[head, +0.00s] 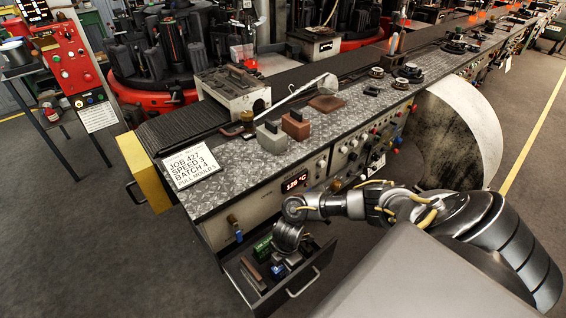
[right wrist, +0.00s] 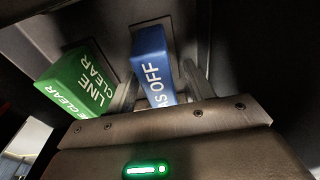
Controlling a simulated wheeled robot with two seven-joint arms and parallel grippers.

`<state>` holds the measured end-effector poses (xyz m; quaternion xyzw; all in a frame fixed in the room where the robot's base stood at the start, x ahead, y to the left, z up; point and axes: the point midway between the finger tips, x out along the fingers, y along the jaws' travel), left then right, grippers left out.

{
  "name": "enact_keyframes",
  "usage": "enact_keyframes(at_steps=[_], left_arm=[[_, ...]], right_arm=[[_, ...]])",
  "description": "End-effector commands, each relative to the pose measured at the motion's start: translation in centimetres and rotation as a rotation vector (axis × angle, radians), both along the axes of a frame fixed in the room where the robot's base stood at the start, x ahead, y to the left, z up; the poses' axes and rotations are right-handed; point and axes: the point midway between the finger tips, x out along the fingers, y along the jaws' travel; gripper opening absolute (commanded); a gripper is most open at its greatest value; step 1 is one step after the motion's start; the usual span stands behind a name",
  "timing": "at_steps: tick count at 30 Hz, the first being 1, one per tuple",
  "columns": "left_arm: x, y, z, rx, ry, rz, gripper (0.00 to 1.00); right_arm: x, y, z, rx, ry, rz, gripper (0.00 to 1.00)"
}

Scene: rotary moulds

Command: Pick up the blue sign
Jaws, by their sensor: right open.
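The blue sign (head: 279,271) is in the open drawer (head: 292,293) low at the front of the bench. In the right wrist view the blue sign (right wrist: 152,66) shows white letters, "AS OFF" in part. My right gripper (head: 289,258) reaches down into the drawer. In the right wrist view its open fingers (right wrist: 157,90) are on either side of the blue sign. I cannot tell whether they touch it. My left gripper is not in view.
A green "LINE CLEAR" sign (right wrist: 75,85) stands just left of the blue sign, also in the drawer (head: 262,249). A brown block (head: 252,276) lies there too. The patterned bench top (head: 240,165) above holds a grey block (head: 271,139) and a brown block (head: 296,124).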

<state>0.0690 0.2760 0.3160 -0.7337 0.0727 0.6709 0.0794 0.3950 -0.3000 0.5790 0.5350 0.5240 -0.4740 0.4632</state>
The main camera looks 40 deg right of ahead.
Motion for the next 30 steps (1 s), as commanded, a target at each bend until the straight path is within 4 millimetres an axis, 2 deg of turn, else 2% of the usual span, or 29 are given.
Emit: enact_keyframes(at_steps=[3, 17, 30], left_arm=[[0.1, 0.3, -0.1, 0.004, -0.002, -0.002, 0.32], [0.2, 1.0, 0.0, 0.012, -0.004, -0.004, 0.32], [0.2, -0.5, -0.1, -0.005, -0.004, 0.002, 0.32]], right_arm=[[0.0, 0.1, -0.6, 0.0, -0.001, 0.0, 0.53], [0.0, 0.0, -0.7, -0.001, -0.001, 0.0, 0.53], [0.0, 0.0, -1.1, -0.001, -0.001, 0.0, 0.53]])
